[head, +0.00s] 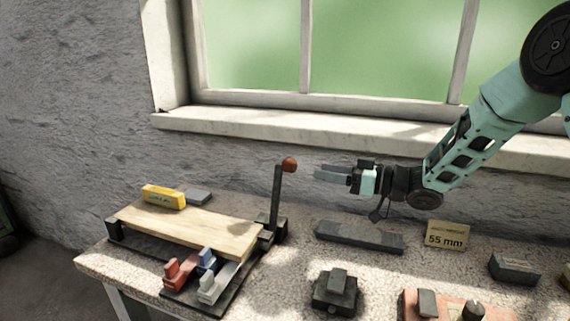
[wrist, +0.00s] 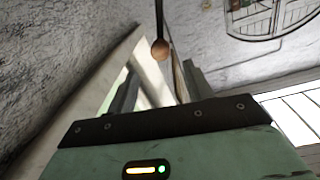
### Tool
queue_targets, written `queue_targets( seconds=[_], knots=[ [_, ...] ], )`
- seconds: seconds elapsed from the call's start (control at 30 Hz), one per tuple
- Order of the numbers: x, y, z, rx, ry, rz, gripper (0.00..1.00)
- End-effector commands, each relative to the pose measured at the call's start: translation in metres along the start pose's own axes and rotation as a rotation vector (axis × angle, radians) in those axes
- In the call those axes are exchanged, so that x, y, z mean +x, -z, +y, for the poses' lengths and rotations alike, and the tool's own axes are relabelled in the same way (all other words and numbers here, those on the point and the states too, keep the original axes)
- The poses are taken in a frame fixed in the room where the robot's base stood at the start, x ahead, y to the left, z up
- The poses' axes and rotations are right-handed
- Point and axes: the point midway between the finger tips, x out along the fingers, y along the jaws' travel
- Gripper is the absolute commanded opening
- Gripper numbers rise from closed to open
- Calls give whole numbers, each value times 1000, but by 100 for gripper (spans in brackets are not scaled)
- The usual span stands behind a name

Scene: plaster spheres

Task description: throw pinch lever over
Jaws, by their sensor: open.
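The pinch lever (head: 275,202) stands upright at the right end of a dark fixture with a wooden board (head: 190,226) on it. An orange-red ball knob (head: 290,165) sits at its top, pointing right. My gripper (head: 316,173) is level and open, just right of the knob, with a small gap between them in the head view. In the wrist view the knob (wrist: 160,47) appears beyond and between the fingertips of my gripper (wrist: 160,70), with the dark lever rod (wrist: 159,17) running from it to the top edge. Nothing is between the fingers.
A yellow block (head: 164,196) lies behind the board. A dark bar (head: 358,237), a "55 mm" card (head: 446,235) and a dark block (head: 335,292) are to the right. The window sill (head: 300,138) runs behind.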

Motion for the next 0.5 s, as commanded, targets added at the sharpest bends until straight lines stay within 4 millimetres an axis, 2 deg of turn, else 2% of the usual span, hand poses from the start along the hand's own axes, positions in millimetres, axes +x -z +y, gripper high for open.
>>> queue_targets(
  seconds=[0.03, 0.3, 0.5],
  knots=[
    [12, 0, -1, -1, 5, -1, 51],
    [68, 0, -1, -1, 3, 0, 51],
    [100, 1, 0, -1, 1, 0, 51]
  ],
)
